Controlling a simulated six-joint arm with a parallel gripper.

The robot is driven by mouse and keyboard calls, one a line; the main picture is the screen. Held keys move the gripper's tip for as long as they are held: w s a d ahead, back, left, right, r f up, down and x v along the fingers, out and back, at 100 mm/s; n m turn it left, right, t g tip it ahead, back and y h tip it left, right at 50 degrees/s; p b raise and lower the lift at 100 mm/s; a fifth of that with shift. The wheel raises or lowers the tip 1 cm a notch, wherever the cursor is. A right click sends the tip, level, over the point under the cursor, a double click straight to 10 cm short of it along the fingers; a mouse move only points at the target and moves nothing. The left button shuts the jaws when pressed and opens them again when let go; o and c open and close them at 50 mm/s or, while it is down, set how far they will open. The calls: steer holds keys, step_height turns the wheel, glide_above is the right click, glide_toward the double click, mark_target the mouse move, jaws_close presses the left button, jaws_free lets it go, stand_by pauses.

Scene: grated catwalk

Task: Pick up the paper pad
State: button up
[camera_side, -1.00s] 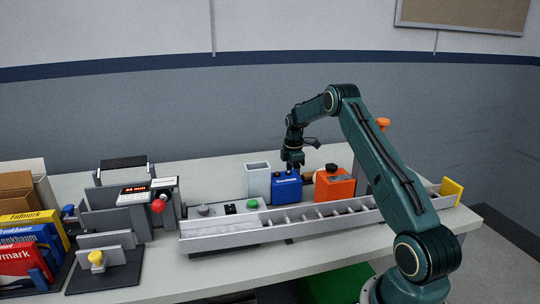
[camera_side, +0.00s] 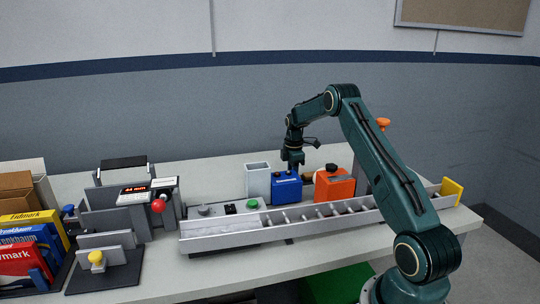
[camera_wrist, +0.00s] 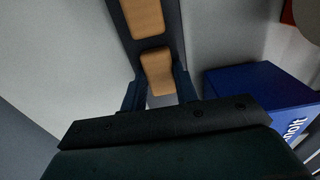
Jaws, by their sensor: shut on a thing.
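In the wrist view a tan block (camera_wrist: 157,72), which looks like the paper pad, sits between the fingers of my gripper (camera_wrist: 160,94). My gripper is shut on it. A dark strip or holder surrounds the block, and I cannot tell whether the block is clear of it. In the side view my gripper (camera_side: 292,168) points down just behind the blue box (camera_side: 286,188). Its fingertips and the held block are hidden there.
A second tan block (camera_wrist: 143,18) lies in the dark holder. An orange box (camera_side: 334,186) and a grey open bin (camera_side: 258,180) flank the blue box. A long metal rail (camera_side: 300,222) runs in front. The bench behind is clear.

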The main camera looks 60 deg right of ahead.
steer(key=shift+r, duration=0.15)
step_height(320, 180, up, 20)
stand_by(0.6)
stand_by(0.5)
steer(key=w+a+f, duration=0.1)
steer(key=w+a, duration=0.1)
steer(key=a, duration=0.7)
steer(key=w+a, duration=0.2)
steer(key=a, duration=0.7)
steer(key=shift+f, duration=0.35)
steer(key=shift+f, duration=0.15)
steer(key=shift+f, duration=2.15)
